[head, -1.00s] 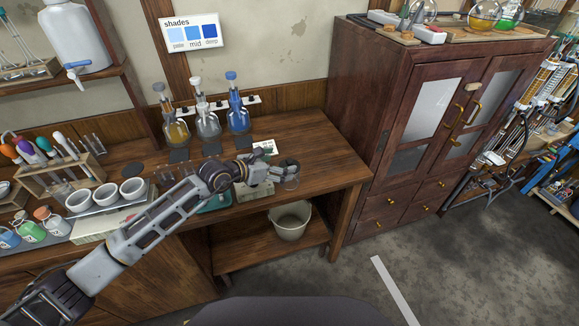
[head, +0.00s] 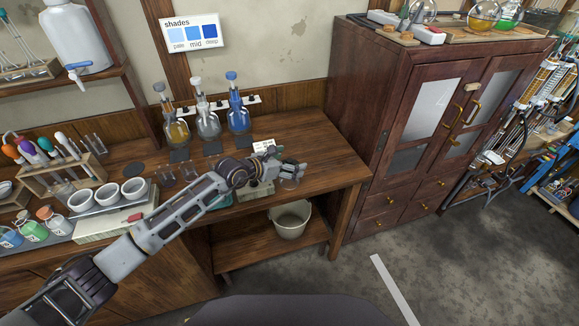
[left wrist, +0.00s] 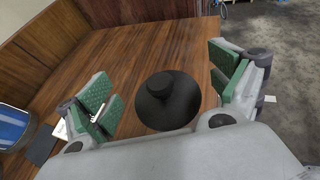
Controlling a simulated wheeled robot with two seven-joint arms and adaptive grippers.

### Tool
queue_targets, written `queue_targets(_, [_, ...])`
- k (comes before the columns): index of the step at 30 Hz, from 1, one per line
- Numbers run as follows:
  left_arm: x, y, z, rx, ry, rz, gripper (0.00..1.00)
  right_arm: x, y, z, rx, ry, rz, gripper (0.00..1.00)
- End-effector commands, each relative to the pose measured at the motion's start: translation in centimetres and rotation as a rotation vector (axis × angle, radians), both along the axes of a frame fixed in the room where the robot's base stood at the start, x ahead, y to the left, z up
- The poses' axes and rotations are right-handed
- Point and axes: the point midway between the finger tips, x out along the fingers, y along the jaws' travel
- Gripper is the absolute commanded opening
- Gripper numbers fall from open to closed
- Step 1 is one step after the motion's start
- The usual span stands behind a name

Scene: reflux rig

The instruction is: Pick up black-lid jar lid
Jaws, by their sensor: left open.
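The black jar lid (left wrist: 168,104), a round dark disc with a raised knob, shows in the left wrist view below and between my fingers. My left gripper (left wrist: 167,90) is open, with a green-padded finger on either side of the lid and the lid not gripped. In the head view my left gripper (head: 291,170) is over the right end of the bench. My right gripper is not in view.
The wooden bench (head: 325,150) is clear to the right of the gripper. Stoppered flasks (head: 207,122) stand behind, and a small white card (head: 264,146) is close behind the wrist. A tall cabinet (head: 375,120) rises at right. A bucket (head: 291,220) is on the shelf below.

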Motion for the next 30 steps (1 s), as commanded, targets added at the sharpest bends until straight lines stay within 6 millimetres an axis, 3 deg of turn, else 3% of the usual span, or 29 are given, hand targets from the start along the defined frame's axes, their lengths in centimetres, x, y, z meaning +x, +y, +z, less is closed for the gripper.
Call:
queue_targets(4, [0.0, 0.0, 0.0, 0.0, 0.0, 0.0, 0.9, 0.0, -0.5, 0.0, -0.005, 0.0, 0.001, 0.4])
queue_targets(15, [0.0, 0.0, 0.0, 0.0, 0.0, 0.0, 0.42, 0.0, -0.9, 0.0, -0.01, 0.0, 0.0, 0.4])
queue_targets(24, [0.0, 0.0, 0.2, 0.0, 0.0, 0.0, 0.42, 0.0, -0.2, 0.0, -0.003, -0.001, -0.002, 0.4])
queue_targets(30, [0.0, 0.0, 1.4, -0.001, -0.003, -0.001, 0.42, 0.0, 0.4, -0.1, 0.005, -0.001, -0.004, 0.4])
